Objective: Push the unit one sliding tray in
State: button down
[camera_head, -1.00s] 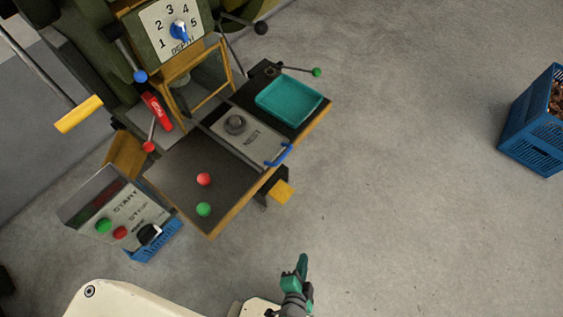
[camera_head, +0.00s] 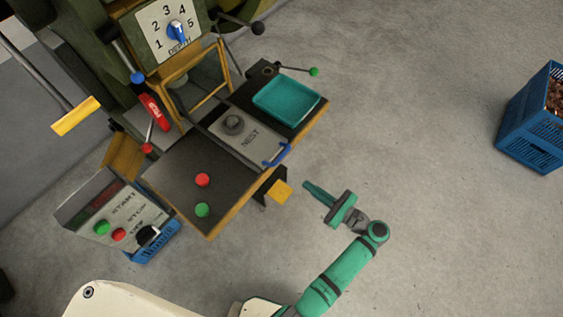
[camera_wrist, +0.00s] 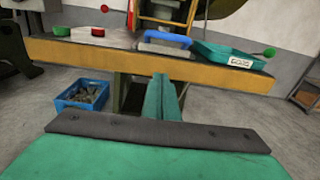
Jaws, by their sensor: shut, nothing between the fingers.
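The sliding tray (camera_head: 247,138) is a grey plate marked NEST with a round dark fixture on it. It lies on the machine's table, its blue handle (camera_head: 278,155) at the table's front edge. In the wrist view the blue handle (camera_wrist: 167,38) stands above the yellow table edge. My gripper (camera_head: 307,186) is shut and empty, in front of the table edge and apart from the handle, pointing toward the machine. In the wrist view its closed fingers (camera_wrist: 162,88) appear below the handle. The unit number is not readable.
A teal tray (camera_head: 289,101) sits on the table right of the sliding tray. Red (camera_head: 202,180) and green (camera_head: 202,210) buttons are on the left. A yellow block (camera_head: 279,192) sticks out below the edge. A blue crate (camera_head: 530,125) stands far right; floor between is clear.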

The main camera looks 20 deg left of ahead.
jog(key=r, duration=0.2)
send_near(274, 157)
jog(key=shift+y, duration=0.4)
jog(key=x, duration=0.5)
jog(key=shift+w+a+f, duration=0.15)
jog(key=shift+w, duration=0.05)
jog(key=shift+a, duration=0.55)
jog(key=shift+w+d, duration=0.1)
